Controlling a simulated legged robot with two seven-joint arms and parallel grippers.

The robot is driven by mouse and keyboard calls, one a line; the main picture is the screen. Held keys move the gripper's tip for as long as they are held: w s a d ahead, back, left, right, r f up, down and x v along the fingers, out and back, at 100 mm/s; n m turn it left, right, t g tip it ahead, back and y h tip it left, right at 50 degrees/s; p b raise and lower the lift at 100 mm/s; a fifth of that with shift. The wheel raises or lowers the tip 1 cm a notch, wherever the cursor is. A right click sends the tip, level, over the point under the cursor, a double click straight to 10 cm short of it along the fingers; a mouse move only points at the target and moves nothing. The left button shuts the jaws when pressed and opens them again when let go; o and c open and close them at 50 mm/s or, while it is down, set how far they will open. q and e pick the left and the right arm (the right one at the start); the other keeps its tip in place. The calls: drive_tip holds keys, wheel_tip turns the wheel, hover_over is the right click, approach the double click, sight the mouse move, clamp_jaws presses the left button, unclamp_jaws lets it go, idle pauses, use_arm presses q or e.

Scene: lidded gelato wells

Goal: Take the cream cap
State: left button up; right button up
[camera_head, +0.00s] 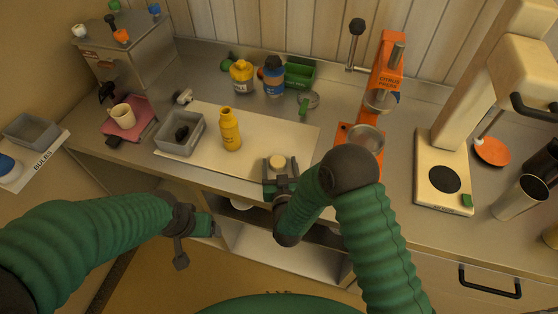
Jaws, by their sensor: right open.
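A small round cream cap (277,161) is at the front edge of the pale board, just beyond my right gripper (280,178). My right gripper is open, its two fingers pointing toward the cap, one to each side. I cannot tell whether they touch it, and the cap's lower part is partly hidden by the gripper. My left gripper (199,243) hangs in front of the counter at lower left, away from the cap. Its fingers look spread apart with nothing between them.
A yellow bottle (230,130) and a grey bin (181,133) stand on the pale board (285,133) left of the cap. An orange citrus press (386,75) stands to the right. The board between bottle and cap is clear.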

drive_tip(key=shift+w+a+f, duration=0.1)
drive_tip(key=shift+w, duration=0.5)
drive_tip(key=shift+w+a, duration=0.1)
drive_tip(key=shift+a, duration=0.25)
drive_tip(key=c, duration=0.3)
drive_tip(key=shift+d, duration=0.2)
drive_tip(key=c, duration=1.2)
